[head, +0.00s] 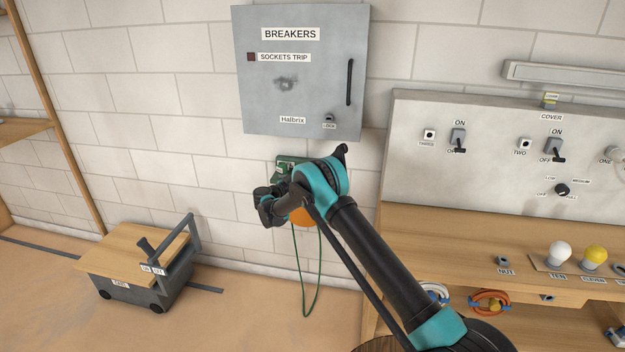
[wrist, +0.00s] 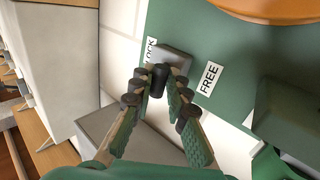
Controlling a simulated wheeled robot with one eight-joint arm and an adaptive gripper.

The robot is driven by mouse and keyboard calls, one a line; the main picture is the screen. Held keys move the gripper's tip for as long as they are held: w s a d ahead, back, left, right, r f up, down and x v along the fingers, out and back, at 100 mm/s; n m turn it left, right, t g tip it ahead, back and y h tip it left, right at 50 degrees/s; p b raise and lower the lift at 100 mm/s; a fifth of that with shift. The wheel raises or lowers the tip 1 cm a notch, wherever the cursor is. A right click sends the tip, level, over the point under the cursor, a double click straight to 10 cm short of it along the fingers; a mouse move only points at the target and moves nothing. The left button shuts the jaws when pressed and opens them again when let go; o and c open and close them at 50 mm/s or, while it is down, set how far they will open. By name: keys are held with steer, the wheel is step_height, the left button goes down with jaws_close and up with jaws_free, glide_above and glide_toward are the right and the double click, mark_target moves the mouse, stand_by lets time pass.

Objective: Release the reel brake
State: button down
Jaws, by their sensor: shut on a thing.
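The green reel housing (head: 290,165) hangs on the wall below the breaker box, partly hidden by my arm. In the wrist view its green face (wrist: 230,35) carries a LOCK label (wrist: 150,51) and a FREE label (wrist: 209,78). A small brake lever with a black grip (wrist: 158,77) sits by a grey block (wrist: 172,58), close to the LOCK label. My gripper (wrist: 160,88) is shut on the black grip, with a fingertip on each side. In the head view my gripper (head: 268,207) is in front of the reel, and the lever is hidden.
The orange reel drum (head: 302,216) shows behind my arm, with a green cord (head: 319,275) hanging below. The grey breaker box (head: 300,80) is above. A workbench (head: 470,235) with a switch panel stands right. A wheeled cart (head: 150,290) is on the floor left.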

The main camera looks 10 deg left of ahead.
steer(key=shift+d, duration=0.2)
steer(key=c, duration=1.5)
jaws_free()
steer(key=shift+a, duration=0.1)
steer(key=v, duration=1.2)
